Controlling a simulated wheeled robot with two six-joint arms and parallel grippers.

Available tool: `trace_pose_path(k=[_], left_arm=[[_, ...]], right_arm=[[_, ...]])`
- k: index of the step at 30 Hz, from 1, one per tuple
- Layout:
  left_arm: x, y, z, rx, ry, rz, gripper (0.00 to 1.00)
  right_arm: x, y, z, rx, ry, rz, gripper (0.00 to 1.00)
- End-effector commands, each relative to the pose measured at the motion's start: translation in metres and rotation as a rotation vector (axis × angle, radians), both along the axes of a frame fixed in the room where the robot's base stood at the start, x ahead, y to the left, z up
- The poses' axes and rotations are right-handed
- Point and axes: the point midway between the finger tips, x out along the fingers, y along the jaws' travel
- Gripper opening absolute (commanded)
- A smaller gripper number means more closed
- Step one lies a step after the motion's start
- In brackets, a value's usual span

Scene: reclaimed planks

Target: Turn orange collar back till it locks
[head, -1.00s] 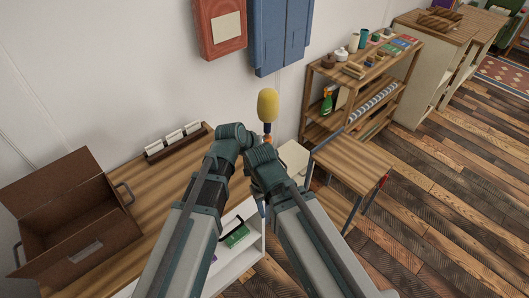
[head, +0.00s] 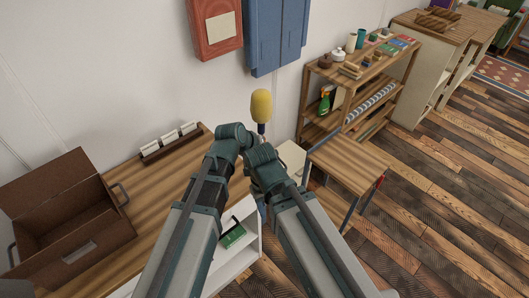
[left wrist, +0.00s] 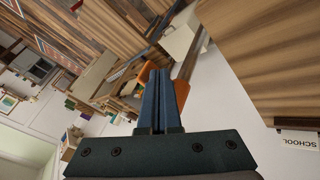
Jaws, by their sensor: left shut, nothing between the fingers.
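A yellow rounded head (head: 261,104) stands upright just beyond my wrists in the head view. A short dark section (head: 261,128) shows under it, and my arms hide whatever is lower. No orange collar shows in the head view. In the left wrist view my left gripper (left wrist: 160,74) is shut, its two blue fingers together and empty. Orange patches (left wrist: 182,90) show behind both sides of the fingers; I cannot tell if they belong to the collar. My right gripper is hidden beyond my right wrist in the head view.
A wooden bench (head: 155,185) carries an open brown box (head: 68,240) and a rack of white cards (head: 172,143). A blue cabinet (head: 275,38) and a red one (head: 214,28) hang on the wall. A small wooden table (head: 350,165) stands at right; open floor lies beyond.

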Motion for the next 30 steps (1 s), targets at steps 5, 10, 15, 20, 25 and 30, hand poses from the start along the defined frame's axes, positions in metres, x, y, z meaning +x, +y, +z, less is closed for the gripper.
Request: trace_pose_path(k=[5, 10, 15, 20, 25, 30], left_arm=[[0.000, 0.000, 0.000, 0.000, 0.000, 0.000, 0.00], [0.002, 0.001, 0.000, 0.000, 0.000, 0.001, 0.00], [0.009, 0.005, 0.000, -0.001, 0.000, 0.002, 0.00], [0.014, 0.007, 0.000, 0.000, 0.000, 0.001, 0.00], [0.014, 0.008, 0.000, -0.001, 0.000, 0.000, 0.00], [0.010, 0.010, 0.000, 0.000, 0.000, 0.000, 0.00]], right_arm=[[0.000, 0.000, 0.000, 0.000, 0.000, 0.000, 0.50], [0.000, 0.000, 0.000, 0.000, 0.000, 0.000, 0.50], [0.000, 0.000, 0.000, 0.000, 0.000, 0.000, 0.50], [0.000, 0.000, 0.000, 0.000, 0.000, 0.000, 0.50], [0.000, 0.000, 0.000, 0.000, 0.000, 0.000, 0.50], [0.000, 0.000, 0.000, 0.000, 0.000, 0.000, 0.50]])
